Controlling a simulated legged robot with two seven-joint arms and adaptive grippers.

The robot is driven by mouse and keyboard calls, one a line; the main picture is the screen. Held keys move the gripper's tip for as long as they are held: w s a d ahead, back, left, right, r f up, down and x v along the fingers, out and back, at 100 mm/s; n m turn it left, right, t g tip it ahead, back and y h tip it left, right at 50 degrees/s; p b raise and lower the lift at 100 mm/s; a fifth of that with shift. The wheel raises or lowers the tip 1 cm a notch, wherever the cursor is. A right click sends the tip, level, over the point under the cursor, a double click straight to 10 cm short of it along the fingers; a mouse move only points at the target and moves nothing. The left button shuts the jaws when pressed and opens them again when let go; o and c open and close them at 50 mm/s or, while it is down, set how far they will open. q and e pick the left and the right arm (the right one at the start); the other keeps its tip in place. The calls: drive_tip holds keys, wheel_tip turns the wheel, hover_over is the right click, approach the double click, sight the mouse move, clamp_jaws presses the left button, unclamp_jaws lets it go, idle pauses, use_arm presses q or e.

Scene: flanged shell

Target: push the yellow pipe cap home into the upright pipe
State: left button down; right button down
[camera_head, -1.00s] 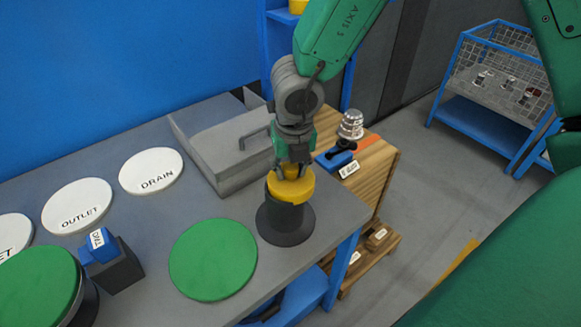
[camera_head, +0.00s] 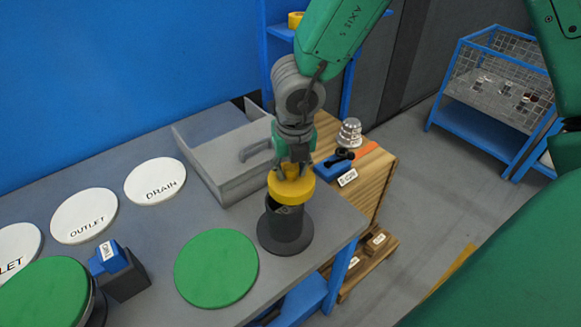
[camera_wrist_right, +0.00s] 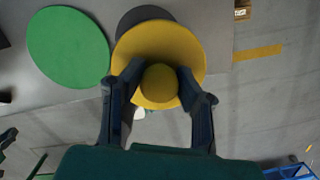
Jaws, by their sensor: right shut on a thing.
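The yellow pipe cap (camera_head: 300,193) is a round disc with a knob on top. My right gripper (camera_head: 292,171) is shut on that knob. In the right wrist view, the gripper's two fingers (camera_wrist_right: 157,84) press the knob from both sides, and the cap's disc (camera_wrist_right: 160,42) spreads beyond them. The upright pipe (camera_head: 285,228) is dark grey with a wide round foot and stands on the table near its right edge. The cap is above the pipe, with part of the open mouth showing below it. The cap's underside is hidden. My left gripper is not in view.
A green disc (camera_head: 215,268) lies left of the pipe. A grey tray (camera_head: 232,160) with a handle is behind it. White discs labelled DRAIN (camera_head: 155,181) and OUTLET (camera_head: 84,216) lie farther left. A wooden crate (camera_head: 373,185) stands beyond the table's right edge.

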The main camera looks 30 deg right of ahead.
sight(285, 182)
drive_tip(key=shift+f, duration=0.15)
drive_tip(key=shift+a+f+b, duration=0.25)
drive_tip(key=shift+f+b, duration=0.05)
drive_tip(key=shift+b, duration=0.05)
drive_tip(key=shift+a+f+b, duration=0.5)
drive_tip(key=shift+a+f, duration=0.15)
idle(1.4)
drive_tip(key=shift+f+b, duration=1.2)
drive_tip(key=shift+f, duration=0.55)
drive_tip(key=c, duration=1.1)
unclamp_jaws()
drive_tip(key=shift+c, duration=0.2)
drive_tip(key=shift+r, duration=0.1)
